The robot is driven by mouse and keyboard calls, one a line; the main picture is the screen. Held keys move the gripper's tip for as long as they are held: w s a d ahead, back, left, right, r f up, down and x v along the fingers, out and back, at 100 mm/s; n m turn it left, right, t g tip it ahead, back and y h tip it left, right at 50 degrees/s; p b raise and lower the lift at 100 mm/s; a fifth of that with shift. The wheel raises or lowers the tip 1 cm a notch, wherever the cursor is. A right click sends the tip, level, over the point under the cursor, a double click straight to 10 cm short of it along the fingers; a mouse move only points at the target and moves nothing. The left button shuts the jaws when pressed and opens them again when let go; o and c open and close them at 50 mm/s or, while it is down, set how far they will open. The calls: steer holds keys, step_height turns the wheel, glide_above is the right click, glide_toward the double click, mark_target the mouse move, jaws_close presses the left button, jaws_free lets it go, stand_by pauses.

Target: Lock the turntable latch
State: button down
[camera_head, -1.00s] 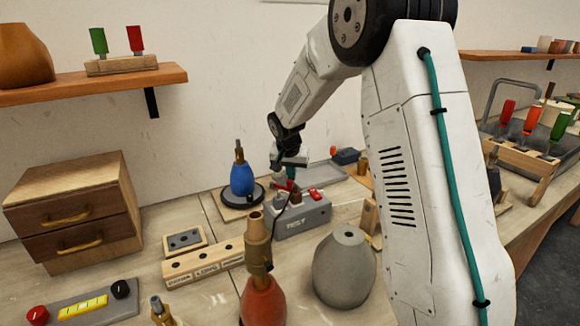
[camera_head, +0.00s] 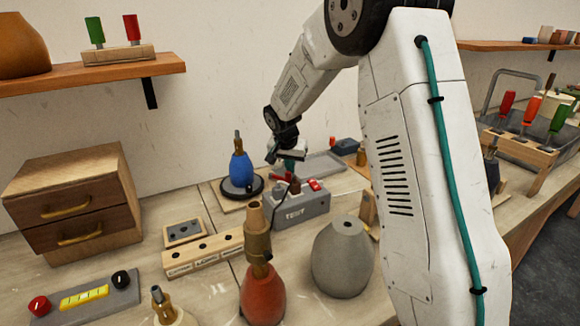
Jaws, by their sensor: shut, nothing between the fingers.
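The turntable (camera_head: 254,194) is a black disc on a light wooden base (camera_head: 231,204) near the back of the bench. A blue lamp body (camera_head: 239,170) with a brass stem stands upright on it. The latch is too small to make out. My gripper (camera_head: 289,173) is shut and empty, just right of the turntable, above the back of the grey TEST box (camera_head: 297,210). Its fingertips are small and partly hidden among the red parts there, so I cannot tell whether they touch anything.
A red lamp body (camera_head: 262,296) and a grey one (camera_head: 342,258) stand in front. A labelled wooden block (camera_head: 203,256) and a wooden drawer unit (camera_head: 72,205) are at left. A grey tray (camera_head: 325,163) lies behind my gripper. Bare bench shows between the drawers and turntable.

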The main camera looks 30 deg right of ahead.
mark_target(286, 176)
steer(key=m, duration=0.1)
steer(key=s+a+m+g, duration=0.1)
steer(key=m, duration=0.1)
steer(key=a+m, duration=0.1)
steer(key=shift+s+a+m+h, duration=0.2)
steer(key=shift+s+m+h, duration=0.05)
steer(key=shift+m+h, duration=0.15)
steer(key=shift+s+a, duration=0.1)
steer(key=shift+a, duration=0.35)
stand_by(0.3)
steer(key=w+v, duration=0.1)
steer(key=v, duration=0.8)
steer(key=shift+s+r, duration=0.35)
steer(key=shift+r, duration=0.1)
steer(key=shift+a, duration=0.1)
